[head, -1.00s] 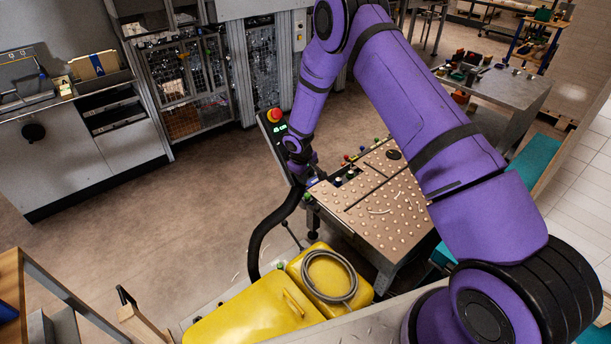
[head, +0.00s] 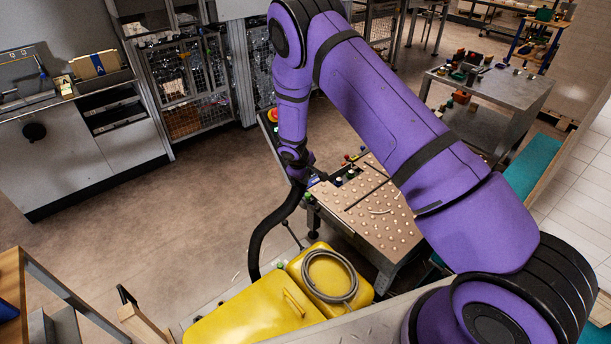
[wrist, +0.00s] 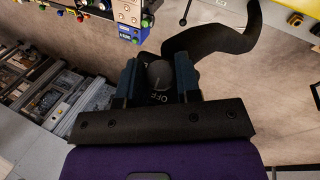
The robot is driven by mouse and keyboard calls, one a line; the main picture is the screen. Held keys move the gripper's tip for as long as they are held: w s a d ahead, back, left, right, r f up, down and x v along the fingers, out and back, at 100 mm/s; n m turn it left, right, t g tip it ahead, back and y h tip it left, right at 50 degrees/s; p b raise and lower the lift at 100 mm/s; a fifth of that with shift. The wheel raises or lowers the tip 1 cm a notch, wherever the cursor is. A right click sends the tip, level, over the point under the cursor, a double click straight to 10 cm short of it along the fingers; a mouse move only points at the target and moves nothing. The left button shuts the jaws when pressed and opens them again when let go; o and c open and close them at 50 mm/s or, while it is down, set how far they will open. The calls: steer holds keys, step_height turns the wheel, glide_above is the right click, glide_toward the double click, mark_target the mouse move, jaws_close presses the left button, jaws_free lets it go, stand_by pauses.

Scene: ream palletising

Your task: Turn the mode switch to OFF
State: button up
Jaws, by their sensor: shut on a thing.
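The mode switch is a round grey knob (wrist: 159,73) on a dark panel in the wrist view. Pale letters reading OFF show on the panel below it in the picture. My gripper (wrist: 158,66) has its two blue fingers on either side of the knob, shut on it. Exactly where the knob's mark points is hard to tell. In the head view my gripper (head: 299,174) is small and dark at the lower end of my purple arm, beside the table. The knob is hidden there, and my arm covers most of the control panel (head: 267,123).
A perforated-looking conveyor table with pale studs (head: 372,205) stands right of my gripper. A black hose (head: 262,238) curves down just below it. A yellow machine (head: 255,310) with a coiled grey hose (head: 330,276) is in front. Open floor lies to the left.

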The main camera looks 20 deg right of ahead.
steer(key=o, duration=0.9)
steer(key=v, duration=1)
steer(key=shift+r, duration=0.4)
steer(key=shift+s+a, duration=0.1)
steer(key=s+d+r+m+y, duration=0.15)
steer(key=s+r, duration=0.25)
steer(key=r, duration=0.6)
steer(key=s+d+r+m, duration=0.25)
steer(key=s+r, duration=0.25)
steer(key=r, duration=0.5)
steer(key=s+d+r+m, duration=0.1)
steer(key=s+d+r, duration=0.25)
steer(key=r, duration=0.65)
steer(key=s+r+m+t, duration=0.1)
steer(key=s+r, duration=0.2)
steer(key=s, duration=0.6)
steer(key=s+d+r+m+t+y, duration=0.1)
steer(key=s+r, duration=0.3)
steer(key=s, duration=0.6)
steer(key=s+d+r+m+y, duration=0.1)
steer(key=s+r, duration=0.2)
steer(key=s, duration=0.6)
steer(key=shift+s+r+t, duration=0.2)
steer(key=shift+s+t, duration=0.2)
